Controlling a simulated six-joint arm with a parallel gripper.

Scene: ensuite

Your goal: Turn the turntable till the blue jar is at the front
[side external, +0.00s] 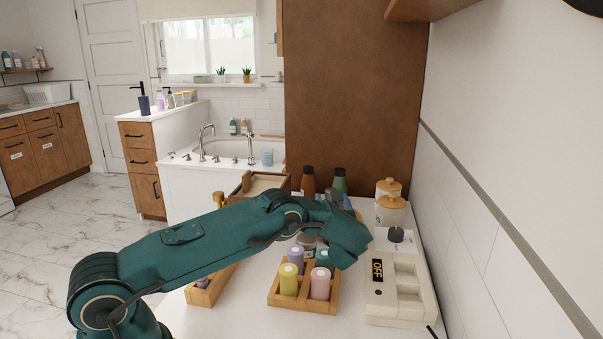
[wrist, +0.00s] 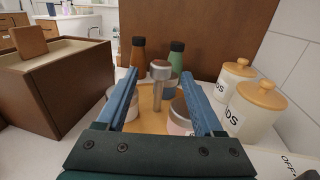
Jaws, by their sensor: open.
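The turntable (wrist: 150,97) is a tan disc ahead of me in the wrist view, with an upright post topped by a grey knob (wrist: 160,70). A blue jar (wrist: 169,89) shows partly behind the post, on the far side. Jars with pale labels stand at the near right (wrist: 179,116) and left (wrist: 117,108), partly covered by my fingers. My gripper (wrist: 160,76) is open, its two blue fingers spread on either side of the post with nothing between them gripped. In the side view my arm hides most of the turntable; one grey-lidded jar (side external: 307,241) shows below it.
A brown box (wrist: 55,85) stands close on the left. Brown and green bottles (wrist: 138,55) stand behind, against a wooden panel. White canisters (wrist: 255,107) stand on the right. A wooden tray (side external: 303,300) of coloured cylinders and a cream device (side external: 395,290) lie nearer the side camera.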

